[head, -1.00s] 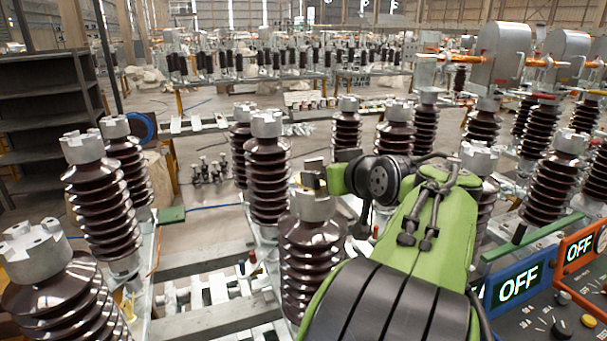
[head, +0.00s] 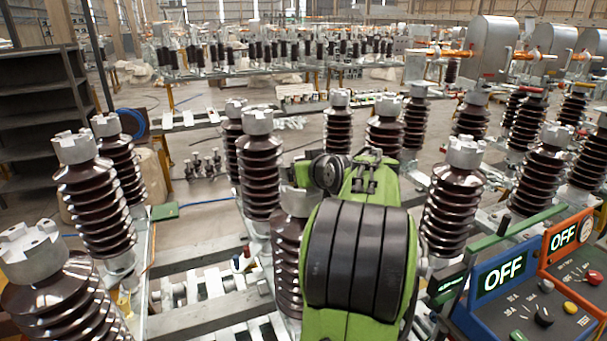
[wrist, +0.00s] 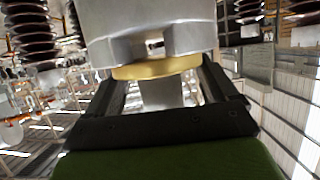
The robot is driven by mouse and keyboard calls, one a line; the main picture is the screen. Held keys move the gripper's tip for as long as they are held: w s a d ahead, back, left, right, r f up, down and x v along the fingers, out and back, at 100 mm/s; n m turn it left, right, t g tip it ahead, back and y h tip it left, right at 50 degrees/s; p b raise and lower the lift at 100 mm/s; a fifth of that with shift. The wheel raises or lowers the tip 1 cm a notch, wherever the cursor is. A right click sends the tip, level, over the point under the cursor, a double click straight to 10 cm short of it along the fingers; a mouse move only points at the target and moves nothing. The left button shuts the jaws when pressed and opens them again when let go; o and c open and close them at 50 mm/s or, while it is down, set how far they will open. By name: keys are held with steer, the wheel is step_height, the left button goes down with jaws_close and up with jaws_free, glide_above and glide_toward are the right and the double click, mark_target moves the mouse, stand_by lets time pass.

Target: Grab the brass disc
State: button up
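The brass disc (wrist: 158,68) shows in the wrist view as a gold band at the slotted end of a grey metal cap (wrist: 150,28). My gripper (wrist: 160,72) has its two dark fingers spread wide, one at each side of the disc. I cannot tell whether either finger touches it. In the head view my green and black arm covers most of the gripper, and the disc is hidden there. The cap of the brown ribbed insulator (head: 300,200) partly shows just left of my arm.
Brown ribbed insulators stand close by on the left (head: 88,200) and right (head: 455,200). A blue control box (head: 490,290) and an orange control box (head: 575,255) stand at the lower right. A dark shelf (head: 45,115) stands at the far left.

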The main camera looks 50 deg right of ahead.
steer(key=c, duration=0.7)
steer(key=shift+c, duration=0.8)
steer(key=shift+r, duration=0.15)
steer(key=shift+d+r, duration=0.1)
steer(key=shift+r, duration=0.1)
step_height(320, 180, up, 3)
steer(key=shift+r, duration=0.1)
steer(key=s+a+b, duration=0.2)
steer(key=s+a, duration=0.2)
steer(key=s, duration=0.3)
steer(key=s+a+b, duration=0.1)
steer(key=s+a, duration=0.4)
steer(key=s, duration=0.3)
steer(key=shift+s+a+f+b, duration=0.15)
steer(key=shift+s+f+b, duration=0.05)
steer(key=shift+b, duration=0.2)
